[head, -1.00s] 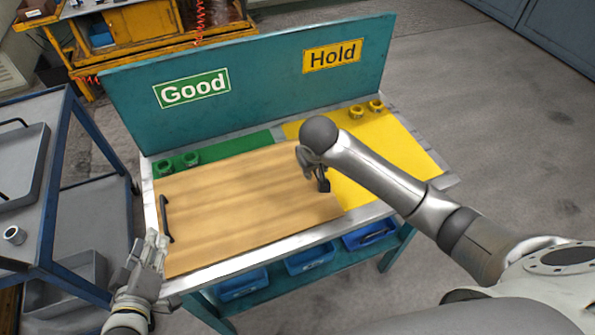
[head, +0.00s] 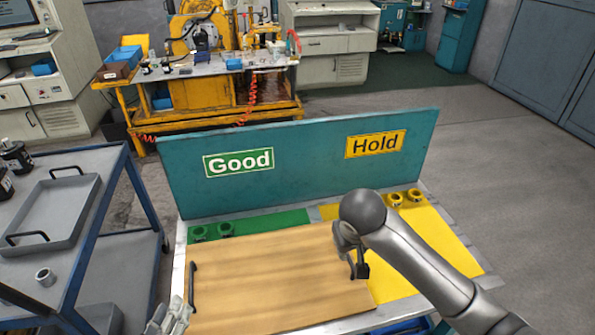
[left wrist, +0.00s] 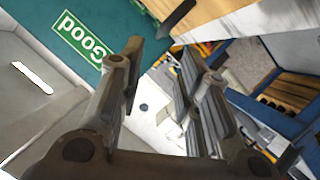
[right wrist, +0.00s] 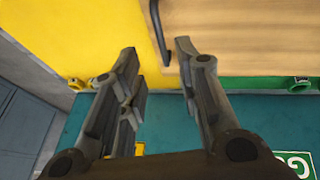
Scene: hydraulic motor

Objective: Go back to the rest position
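My left gripper (head: 172,320) is at the bottom of the head view, beside the left front of the workbench. In the left wrist view its fingers (left wrist: 160,100) are spread with nothing between them. My right gripper (head: 352,255) is over the right part of the wooden board (head: 280,270), partly hidden by its own wrist. In the right wrist view its fingers (right wrist: 160,80) are apart and empty. A black handle (right wrist: 157,30) of the board shows beyond them, not clasped. The board's left handle (head: 193,287) is free.
An upright teal panel with a Good sign (head: 238,162) and a Hold sign (head: 375,144) stands behind the board. A blue-framed cart with a grey tray (head: 50,215) stands left.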

